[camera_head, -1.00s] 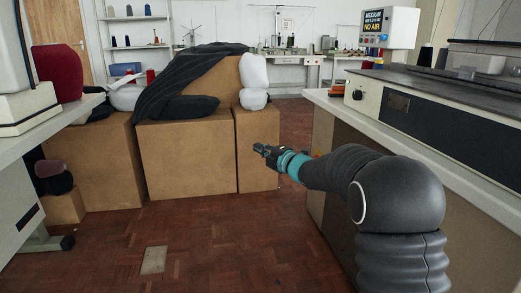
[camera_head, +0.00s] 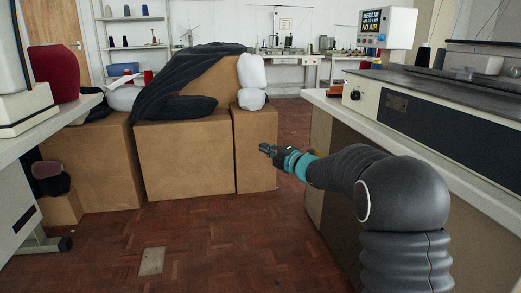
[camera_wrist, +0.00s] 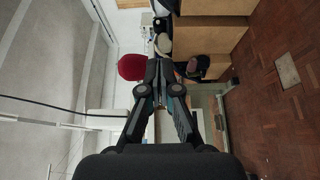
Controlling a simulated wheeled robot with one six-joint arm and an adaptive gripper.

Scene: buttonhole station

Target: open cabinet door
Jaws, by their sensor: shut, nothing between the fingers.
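My gripper (camera_head: 264,149) is shut and empty. In the head view it points left, in the air in front of a narrow brown box (camera_head: 255,170). In the wrist view the fingers (camera_wrist: 158,68) come together at the middle and hold nothing. I cannot pick out a cabinet door or handle for sure in either view. A wooden door (camera_head: 55,30) stands at the back left, but it looks like a room door. The workbench (camera_head: 330,170) at the right has a brown side panel, and no handle shows on it.
Large brown boxes (camera_head: 185,160) stand ahead, with dark cloth (camera_head: 190,80) and white rolls on top. A white table (camera_head: 40,135) is at the left, and a machine (camera_head: 430,115) sits on the right bench. The parquet floor (camera_head: 200,235) between them is clear.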

